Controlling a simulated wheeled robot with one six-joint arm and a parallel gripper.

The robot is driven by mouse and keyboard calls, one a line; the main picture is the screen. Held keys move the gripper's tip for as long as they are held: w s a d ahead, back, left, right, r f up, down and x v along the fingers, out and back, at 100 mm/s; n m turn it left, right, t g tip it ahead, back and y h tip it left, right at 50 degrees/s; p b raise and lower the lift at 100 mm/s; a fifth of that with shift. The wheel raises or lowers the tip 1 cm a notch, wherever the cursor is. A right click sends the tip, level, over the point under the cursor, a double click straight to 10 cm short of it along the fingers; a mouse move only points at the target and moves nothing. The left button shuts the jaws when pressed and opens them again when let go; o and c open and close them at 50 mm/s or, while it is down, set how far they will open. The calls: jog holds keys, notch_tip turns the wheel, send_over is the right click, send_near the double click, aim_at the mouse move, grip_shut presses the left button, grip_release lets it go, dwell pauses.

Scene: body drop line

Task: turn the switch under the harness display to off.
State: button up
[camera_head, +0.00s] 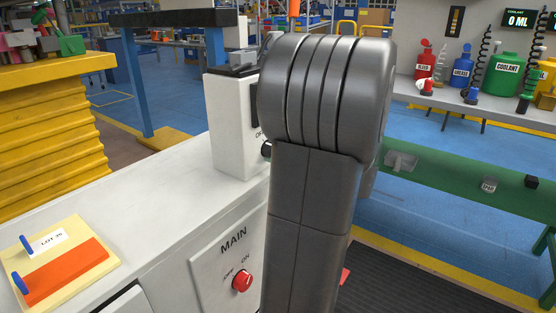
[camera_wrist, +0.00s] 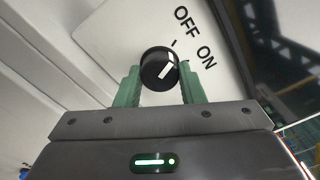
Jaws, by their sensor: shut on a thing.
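The switch is a round black knob (camera_wrist: 159,69) with a white pointer mark, set on a white panel (camera_wrist: 120,32) lettered OFF and ON. The pointer slants up and right, between the two words. My gripper (camera_wrist: 163,82) has its green fingers on either side of the knob and is shut on it. In the camera_head view, the white housing (camera_head: 228,130) stands on the bench, and the dark knob (camera_head: 266,150) just shows at its edge. My arm hides most of that face and my gripper there. The display's reading is hidden.
A red MAIN knob (camera_head: 242,280), with OFF and ON marks, is on the bench front below. A yellow board with an orange card (camera_head: 68,270) lies on the white bench top. A green rail (camera_head: 455,180) runs along the right.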

jog(key=shift+n, duration=0.5)
jog(key=o, duration=1)
jog(key=shift+d, duration=0.1)
jog(key=p+v, duration=0.2)
jog(key=v, duration=1.1)
jog(key=shift+s+d, duration=0.3)
jog(key=b+x, duration=0.2)
jog(key=x, duration=1.2)
jog(key=shift+d, duration=0.15)
